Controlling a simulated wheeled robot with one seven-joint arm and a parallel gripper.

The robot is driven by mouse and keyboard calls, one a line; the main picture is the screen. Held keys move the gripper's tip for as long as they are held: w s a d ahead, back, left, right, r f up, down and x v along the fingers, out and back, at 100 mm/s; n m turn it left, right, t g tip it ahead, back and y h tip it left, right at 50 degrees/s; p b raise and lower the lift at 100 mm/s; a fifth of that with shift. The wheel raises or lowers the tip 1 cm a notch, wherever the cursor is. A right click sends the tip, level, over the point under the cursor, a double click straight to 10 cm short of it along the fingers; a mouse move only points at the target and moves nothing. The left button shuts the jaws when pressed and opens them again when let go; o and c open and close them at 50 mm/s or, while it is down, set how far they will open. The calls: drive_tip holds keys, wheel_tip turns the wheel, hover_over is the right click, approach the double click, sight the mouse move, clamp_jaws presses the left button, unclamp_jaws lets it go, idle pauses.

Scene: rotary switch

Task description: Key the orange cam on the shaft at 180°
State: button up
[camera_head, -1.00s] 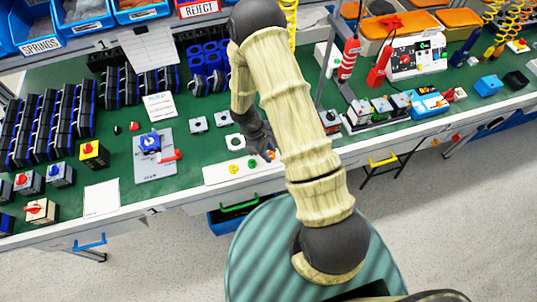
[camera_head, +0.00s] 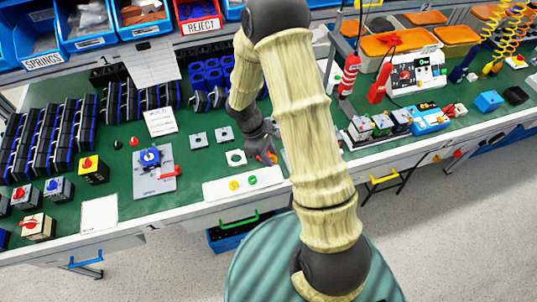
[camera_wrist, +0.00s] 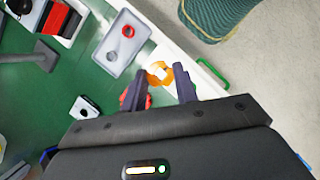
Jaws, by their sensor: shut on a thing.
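The orange cam (camera_wrist: 158,75) shows in the wrist view as a small ring-like piece at the tips of my gripper (camera_wrist: 159,87), one dark finger on each side. My gripper is shut on it. In the head view my gripper (camera_head: 266,150) is low over the bench, with a bit of orange at its tips, just above the right end of a white strip. The arm hides part of that spot. A pale grey plate with a red round part (camera_wrist: 127,31) lies beyond the cam in the wrist view. I cannot make out the shaft or the cam's angle.
The white strip (camera_head: 215,189) holds yellow and green round pieces along the bench's front edge. A grey fixture (camera_head: 153,184) with a blue knob and red handle stands left. Small square plates (camera_head: 198,138) lie behind the strip. A switch row (camera_head: 383,127) stands right.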

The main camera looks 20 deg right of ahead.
drive_tip(key=shift+w+d+f+m, duration=0.1)
drive_tip(key=shift+w+f+m, duration=0.15)
drive_tip(key=shift+w+m, duration=0.45)
drive_tip(key=w+m+y, duration=0.1)
drive_tip(key=w+m, duration=0.1)
drive_tip(key=m, duration=0.1)
drive_tip(key=w+f+m+g+y, duration=0.1)
drive_tip(key=w+m, duration=0.1)
drive_tip(key=m, duration=0.1)
drive_tip(key=w+f+m+y, duration=0.1)
drive_tip(key=m, duration=0.2)
drive_tip(key=shift+w+f+g+y, duration=0.25)
drive_tip(key=shift+w+g+y, duration=0.05)
drive_tip(key=shift+w+g, duration=0.1)
